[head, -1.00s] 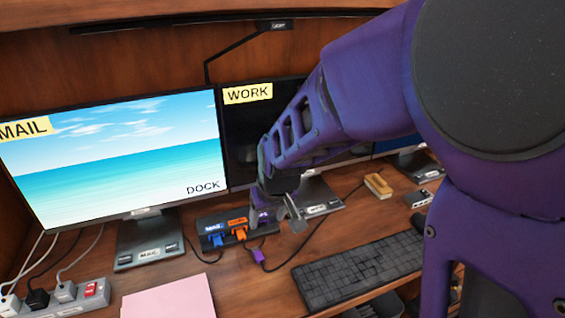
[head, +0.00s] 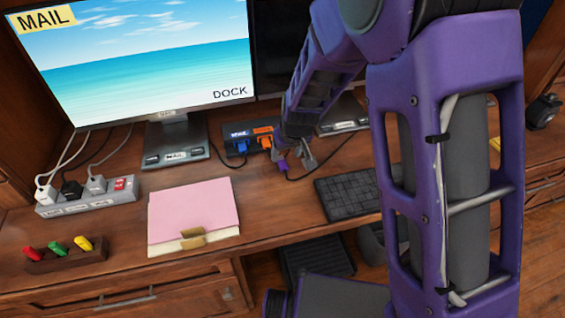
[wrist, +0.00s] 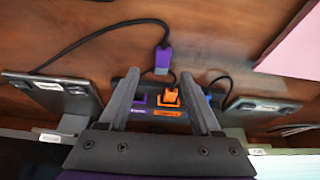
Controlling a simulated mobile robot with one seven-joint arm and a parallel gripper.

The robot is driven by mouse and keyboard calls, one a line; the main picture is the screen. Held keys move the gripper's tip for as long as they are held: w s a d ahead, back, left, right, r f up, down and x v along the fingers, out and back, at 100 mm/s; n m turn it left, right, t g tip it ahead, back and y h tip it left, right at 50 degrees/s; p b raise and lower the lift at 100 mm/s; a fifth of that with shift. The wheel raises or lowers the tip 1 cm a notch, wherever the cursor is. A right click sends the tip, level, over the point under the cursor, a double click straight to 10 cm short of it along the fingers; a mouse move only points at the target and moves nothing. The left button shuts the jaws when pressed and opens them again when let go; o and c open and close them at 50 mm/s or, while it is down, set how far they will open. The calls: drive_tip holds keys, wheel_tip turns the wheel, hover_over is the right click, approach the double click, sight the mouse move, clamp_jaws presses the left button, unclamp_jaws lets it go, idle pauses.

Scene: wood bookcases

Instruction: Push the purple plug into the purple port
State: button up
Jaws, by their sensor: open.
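The purple plug (wrist: 163,56) lies loose on the desk in front of the dock, its grey tip toward the dock and its black cable running off left in the wrist view. In the head view the plug (head: 283,165) is by my gripper (head: 296,158). The purple port (wrist: 140,100) is on the dock, left of the seated orange plug (wrist: 170,96) in the wrist view; the arm hides it in the head view. The plug is apart from the port. My gripper (wrist: 160,75) is open, its fingers either side of the port and orange plug, with the purple plug just beyond the fingertips.
The dock (head: 234,147) also holds a blue plug (head: 241,147). Monitor stands flank it, including the MAIL stand (head: 177,140). A keyboard (head: 347,193) lies at right, a pink folder (head: 194,215) in front, and a power strip (head: 88,196) at left.

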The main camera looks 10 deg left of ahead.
sight(282, 163)
drive_tip(key=x, duration=0.4)
drive_tip(key=shift+s+a+f+b, duration=0.1)
drive_tip(key=shift+a+f+b, duration=0.1)
drive_tip(key=shift+f+b, duration=0.15)
drive_tip(key=shift+c, duration=0.2)
drive_tip(key=shift+r, duration=0.1)
clamp_jaws()
